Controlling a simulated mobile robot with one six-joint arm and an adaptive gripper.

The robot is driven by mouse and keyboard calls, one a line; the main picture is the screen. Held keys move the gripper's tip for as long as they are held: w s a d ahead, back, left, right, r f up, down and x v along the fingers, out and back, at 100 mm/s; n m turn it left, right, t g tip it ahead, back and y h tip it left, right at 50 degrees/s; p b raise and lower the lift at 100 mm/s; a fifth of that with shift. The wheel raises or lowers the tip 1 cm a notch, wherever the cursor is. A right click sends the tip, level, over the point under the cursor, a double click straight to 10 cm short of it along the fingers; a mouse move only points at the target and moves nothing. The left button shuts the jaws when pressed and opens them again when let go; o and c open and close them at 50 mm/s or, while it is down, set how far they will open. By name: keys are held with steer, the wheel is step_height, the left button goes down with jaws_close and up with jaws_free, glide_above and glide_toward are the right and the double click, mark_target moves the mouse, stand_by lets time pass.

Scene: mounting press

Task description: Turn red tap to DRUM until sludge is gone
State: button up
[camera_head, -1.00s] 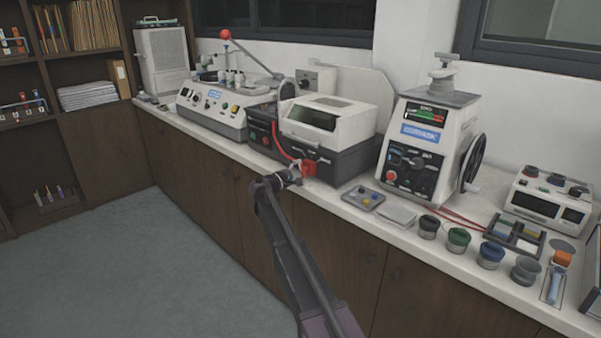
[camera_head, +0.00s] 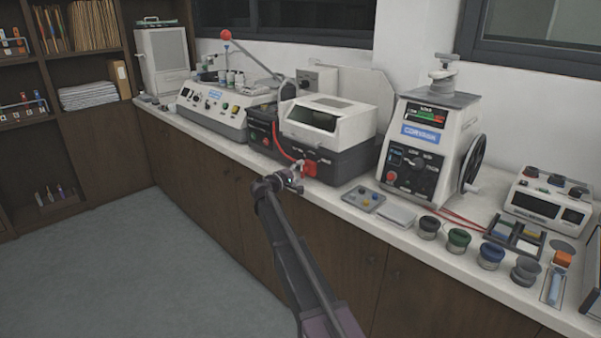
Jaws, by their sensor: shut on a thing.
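The red tap (camera_head: 310,167) is on the front of the dark-based machine with the white hood (camera_head: 328,118), low at its front edge. A red hose (camera_head: 281,150) runs down the machine's front towards the tap. My gripper (camera_head: 297,182) is at the tap's near left side, shut on the red tap; the fingers are small and the exact contact is hard to see. The DRUM marking cannot be read at this size. No sludge can be made out.
A grey panel with buttons (camera_head: 363,198) and a light flat pad (camera_head: 397,215) lie right of the tap. A tall press with a handwheel (camera_head: 427,150) stands further right, with several dark pots before it. Wooden cabinet fronts (camera_head: 225,200) lie below the counter; the floor at left is clear.

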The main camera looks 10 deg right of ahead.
steer(key=o, duration=0.9)
steer(key=shift+c, duration=0.2)
steer(key=shift+a, duration=0.15)
steer(key=v, duration=1.2)
